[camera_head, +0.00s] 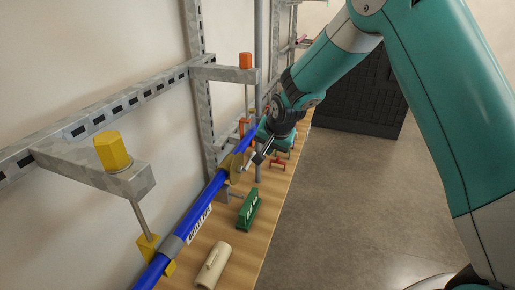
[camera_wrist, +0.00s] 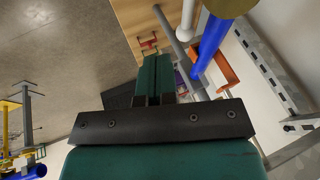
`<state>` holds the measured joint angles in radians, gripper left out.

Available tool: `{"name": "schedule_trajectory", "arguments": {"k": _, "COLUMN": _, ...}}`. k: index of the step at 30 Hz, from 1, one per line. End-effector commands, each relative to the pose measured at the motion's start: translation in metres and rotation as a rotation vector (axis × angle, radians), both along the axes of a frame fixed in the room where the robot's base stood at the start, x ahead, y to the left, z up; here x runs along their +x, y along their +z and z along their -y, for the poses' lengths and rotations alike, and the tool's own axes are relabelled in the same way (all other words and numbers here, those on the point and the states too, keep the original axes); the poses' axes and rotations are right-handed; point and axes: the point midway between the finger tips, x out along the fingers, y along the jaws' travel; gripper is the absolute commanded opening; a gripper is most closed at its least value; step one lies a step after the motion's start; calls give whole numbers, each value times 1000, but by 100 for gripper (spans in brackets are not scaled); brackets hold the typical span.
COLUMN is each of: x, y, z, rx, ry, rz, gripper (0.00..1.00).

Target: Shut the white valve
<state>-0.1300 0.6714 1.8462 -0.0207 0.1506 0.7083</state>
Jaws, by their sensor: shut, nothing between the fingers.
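A blue pipe (camera_head: 205,200) runs along the wall frame, with a brass-coloured fitting (camera_head: 233,167) on it. A small white handle (camera_head: 248,161), which looks like the white valve's, sticks out beside the fitting. My gripper (camera_head: 261,156) is at this handle; whether they touch is unclear. In the wrist view my gripper's green fingers (camera_wrist: 156,62) are together, with nothing seen between them. A white rod-shaped part (camera_wrist: 187,18), likely the same handle, shows just right of the fingertips, beside the blue pipe (camera_wrist: 209,45) and brass fitting (camera_wrist: 228,5).
Metal brackets (camera_head: 95,170) jut from the wall at left. The floor (camera_head: 345,215) at right is clear.

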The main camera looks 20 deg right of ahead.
Motion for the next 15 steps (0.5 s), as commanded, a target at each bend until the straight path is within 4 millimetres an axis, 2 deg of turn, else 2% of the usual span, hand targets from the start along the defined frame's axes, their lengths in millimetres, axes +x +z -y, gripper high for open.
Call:
{"name": "schedule_trajectory", "arguments": {"k": 7, "x": 18, "y": -22, "z": -21, "rx": 0, "ry": 2, "rz": -1, "gripper": 0}}
{"name": "schedule_trajectory", "arguments": {"k": 15, "x": 23, "y": -30, "z": -28, "rx": 0, "ry": 0, "rz": 0, "gripper": 0}}
